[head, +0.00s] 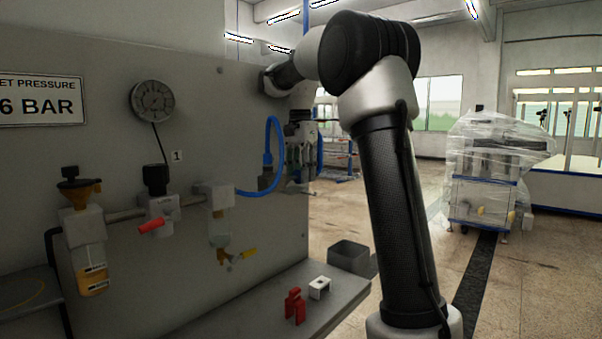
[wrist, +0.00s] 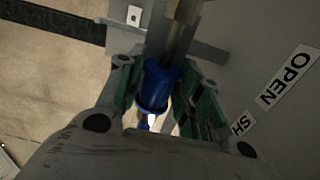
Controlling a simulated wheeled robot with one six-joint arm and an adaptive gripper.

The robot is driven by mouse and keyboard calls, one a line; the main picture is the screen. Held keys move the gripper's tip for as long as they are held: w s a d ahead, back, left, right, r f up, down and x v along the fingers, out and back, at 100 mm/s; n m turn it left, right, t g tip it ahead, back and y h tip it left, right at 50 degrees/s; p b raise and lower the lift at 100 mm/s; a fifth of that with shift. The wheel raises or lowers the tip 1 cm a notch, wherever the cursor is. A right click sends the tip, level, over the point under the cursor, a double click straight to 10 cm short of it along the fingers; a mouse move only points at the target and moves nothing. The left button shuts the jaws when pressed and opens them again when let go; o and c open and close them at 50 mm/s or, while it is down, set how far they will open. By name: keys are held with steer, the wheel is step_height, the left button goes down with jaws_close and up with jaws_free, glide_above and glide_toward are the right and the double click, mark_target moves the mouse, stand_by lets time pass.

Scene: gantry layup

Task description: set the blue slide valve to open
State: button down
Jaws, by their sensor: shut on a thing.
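The blue slide valve's sleeve (wrist: 157,86) sits between my gripper's two green-padded fingers in the wrist view, on a vertical metal pipe. My gripper (wrist: 163,80) is shut on the blue sleeve. A white "OPEN" label (wrist: 290,76) is on the panel to the right, and a second label (wrist: 240,124), partly hidden and reading "SH", is below it. In the head view my gripper (head: 298,165) is at the panel's right edge, and it hides most of the valve there.
A grey panel (head: 215,110) carries a pressure gauge (head: 152,101), a red-handled valve (head: 158,221) and a blue hose (head: 276,130). A red part (head: 295,306), a white block (head: 319,288) and a grey bin (head: 349,256) are on or near the ledge below.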

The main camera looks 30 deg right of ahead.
mark_target(293, 176)
steer(key=a, duration=0.1)
steer(key=s+a, duration=0.1)
steer(key=a, duration=0.1)
steer(key=shift+s+a, duration=0.1)
steer(key=c, duration=1.4)
jaws_free()
steer(key=shift+o, duration=1.4)
steer(key=shift+a, duration=0.1)
step_height(293, 176, up, 12)
